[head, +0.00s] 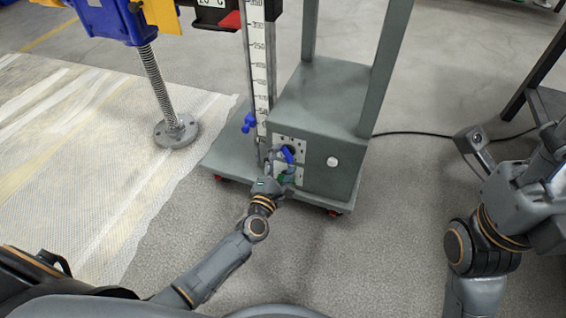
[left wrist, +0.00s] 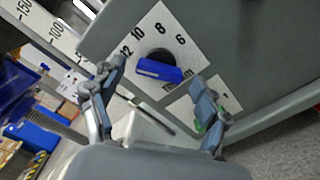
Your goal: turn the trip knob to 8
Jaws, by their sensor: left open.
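The trip knob is a blue bar handle (left wrist: 160,71) in front of a dark round hub on a white dial plate (left wrist: 165,45) marked 6, 8, 10 and 12. In the left wrist view the bar lies nearly level; I cannot tell which end points. The knob also shows in the head view (head: 287,154) on the grey box's front. My left gripper (head: 275,176) is open just before it. In the left wrist view its fingers (left wrist: 156,100) stand apart, below and to either side of the knob, apparently not gripping it. My right gripper (head: 512,145) is open, away at the right.
A grey machine box (head: 318,110) stands on a wheeled base, with a white button (head: 332,161) right of the dial. A ruler (head: 261,70) and another blue knob (head: 249,122) are left. A screw jack foot (head: 175,131) stands farther left. A black cable (head: 415,133) runs right.

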